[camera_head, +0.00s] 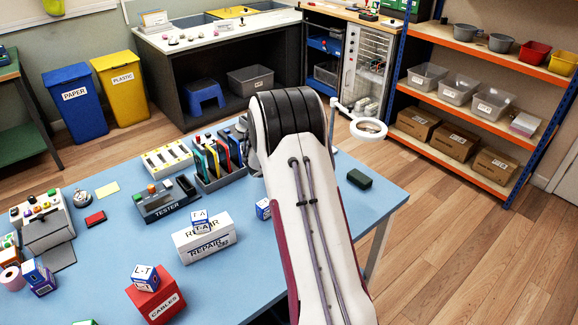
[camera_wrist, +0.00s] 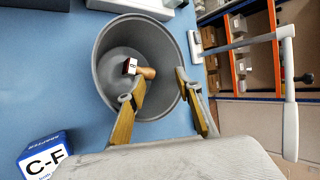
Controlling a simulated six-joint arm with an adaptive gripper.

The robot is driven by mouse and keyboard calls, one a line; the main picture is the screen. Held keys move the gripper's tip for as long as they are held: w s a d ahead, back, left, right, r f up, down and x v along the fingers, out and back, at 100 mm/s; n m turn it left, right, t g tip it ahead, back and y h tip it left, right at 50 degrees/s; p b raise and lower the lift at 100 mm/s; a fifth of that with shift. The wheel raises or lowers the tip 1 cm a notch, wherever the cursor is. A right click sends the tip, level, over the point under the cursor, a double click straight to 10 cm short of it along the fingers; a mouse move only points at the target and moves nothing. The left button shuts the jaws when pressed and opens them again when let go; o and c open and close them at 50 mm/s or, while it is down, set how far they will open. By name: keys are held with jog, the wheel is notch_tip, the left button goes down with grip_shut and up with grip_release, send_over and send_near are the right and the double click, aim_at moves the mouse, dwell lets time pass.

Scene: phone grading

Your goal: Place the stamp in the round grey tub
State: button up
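The round grey tub (camera_wrist: 106,42) stands on the blue table in the wrist view, its mouth facing the camera. The stamp (camera_wrist: 147,72), with a light wooden handle and a small dark head with a white-marked face, appears inside the tub's rim, over its inside. My gripper (camera_wrist: 160,78) has its two tan-padded fingers spread apart at the tub's near side. The stamp's handle is close to the left fingertip; I cannot tell whether they touch. The stamp does not span the gap between the fingers. In the head view my arm hides the gripper, tub and stamp.
A blue-and-white C-F box (camera_wrist: 44,157) sits left of the gripper. A magnifier lamp (camera_head: 368,128) reaches over the table's right edge. A dark green block (camera_head: 359,179) lies near that edge. A REPAIR box (camera_head: 204,242) and a tester (camera_head: 165,200) stand left of my arm.

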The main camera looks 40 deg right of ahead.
jog(key=shift+r, duration=0.15)
dwell(0.5)
notch_tip(320, 180, up, 7)
dwell(0.7)
dwell(0.7)
